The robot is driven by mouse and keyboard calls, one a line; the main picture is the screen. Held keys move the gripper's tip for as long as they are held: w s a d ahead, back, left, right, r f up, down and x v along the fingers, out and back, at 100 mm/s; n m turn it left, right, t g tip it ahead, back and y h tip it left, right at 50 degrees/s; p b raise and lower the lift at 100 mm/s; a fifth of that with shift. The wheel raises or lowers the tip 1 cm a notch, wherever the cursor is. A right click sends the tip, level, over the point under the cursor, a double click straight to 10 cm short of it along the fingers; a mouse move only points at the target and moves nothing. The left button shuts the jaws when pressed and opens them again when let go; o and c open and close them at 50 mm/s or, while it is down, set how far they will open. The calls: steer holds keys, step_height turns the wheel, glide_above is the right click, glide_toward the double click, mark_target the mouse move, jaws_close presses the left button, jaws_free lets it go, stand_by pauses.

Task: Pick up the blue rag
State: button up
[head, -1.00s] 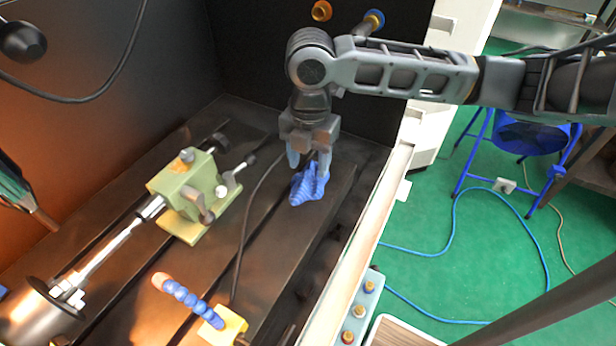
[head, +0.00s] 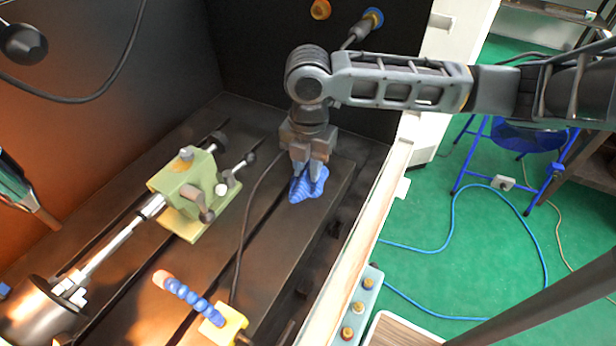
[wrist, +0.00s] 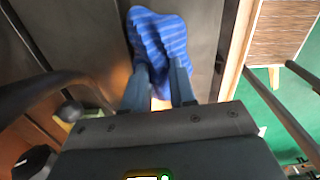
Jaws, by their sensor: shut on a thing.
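The blue rag (head: 309,186) is a crumpled, striped cloth on the dark machine bed, right of the green tailstock. My gripper (head: 308,172) points down over it, its fingers shut on the rag. In the wrist view the rag (wrist: 159,42) lies at the fingertips of my gripper (wrist: 158,88), with cloth between and beyond them. The rag looks still on or very near the bed; I cannot tell whether it touches.
A green tailstock (head: 188,190) stands left on the slotted bed (head: 262,262). A black cable (head: 243,235) runs beside the rag. A blue segmented hose (head: 190,297) on a yellow block is in front. A pale ledge (head: 358,260) borders the right; dark walls stand behind.

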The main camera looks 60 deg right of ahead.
jaws_close()
steer(key=shift+r, duration=0.35)
steer(key=r, duration=0.2)
steer(key=r+b, duration=0.1)
steer(key=shift+s+d+r, duration=0.15)
steer(key=shift+d+r, duration=0.1)
steer(key=shift+r, duration=0.1)
steer(key=s+d+r+b, duration=0.2)
steer(key=s+d+r, duration=0.4)
steer(key=d, duration=0.3)
steer(key=shift+s+r, duration=0.2)
steer(key=shift+r, duration=0.1)
